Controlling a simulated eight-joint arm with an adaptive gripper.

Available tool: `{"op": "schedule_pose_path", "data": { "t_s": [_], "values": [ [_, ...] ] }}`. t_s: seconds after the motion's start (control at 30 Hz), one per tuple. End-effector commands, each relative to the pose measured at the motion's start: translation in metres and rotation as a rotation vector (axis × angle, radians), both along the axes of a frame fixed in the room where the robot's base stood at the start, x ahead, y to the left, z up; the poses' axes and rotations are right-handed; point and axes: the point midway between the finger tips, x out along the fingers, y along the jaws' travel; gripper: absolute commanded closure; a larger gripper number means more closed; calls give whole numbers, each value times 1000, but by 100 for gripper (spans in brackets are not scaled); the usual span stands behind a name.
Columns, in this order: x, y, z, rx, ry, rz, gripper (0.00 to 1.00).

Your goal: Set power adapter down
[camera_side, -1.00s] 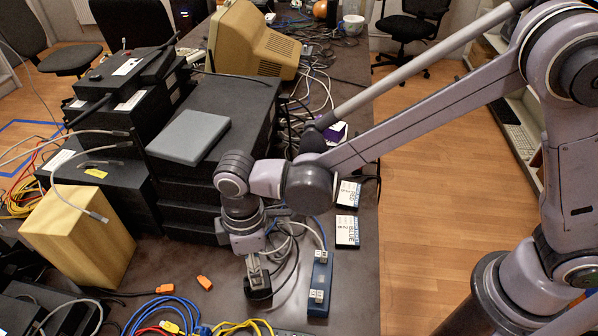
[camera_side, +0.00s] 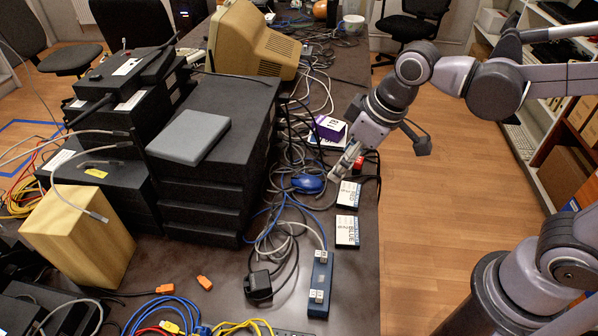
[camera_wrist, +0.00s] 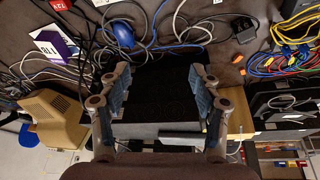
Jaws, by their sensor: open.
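The black power adapter (camera_side: 258,285) rests on the dark table near the front, left of the blue power strip (camera_side: 318,285), with its cable trailing from it. In the wrist view the adapter (camera_wrist: 245,30) lies near the top right, well apart from the fingers. My gripper (camera_side: 342,163) is raised toward the table's right side, near the blue mouse and the cards. In the wrist view my gripper (camera_wrist: 160,88) shows its two padded fingers spread wide with nothing between them.
A blue mouse (camera_side: 308,184) lies among loose cables. A purple box (camera_side: 330,128), a red item (camera_side: 359,162) and labelled cards (camera_side: 347,230) line the right edge. Black stacked equipment (camera_side: 205,190) and a wooden block (camera_side: 78,240) stand left. Orange connectors (camera_side: 204,282) lie in front.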

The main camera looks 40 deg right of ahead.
Motion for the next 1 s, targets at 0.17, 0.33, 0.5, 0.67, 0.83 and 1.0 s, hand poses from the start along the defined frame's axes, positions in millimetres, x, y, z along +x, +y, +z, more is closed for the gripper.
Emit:
{"op": "schedule_pose_path", "data": {
  "t_s": [0.17,0.33,0.5,0.67,0.83,1.0],
  "values": [
    [-24,-57,5,54,-99,-206,37],
    [-42,-91,3,92,-179,-354,37],
    [-51,-107,0,111,-223,-429,37],
    [-53,-110,-1,115,-233,-445,37],
    [-53,-110,-1,115,-232,-443,37],
    [-53,-110,-1,114,-231,-442,37]
  ]
}}
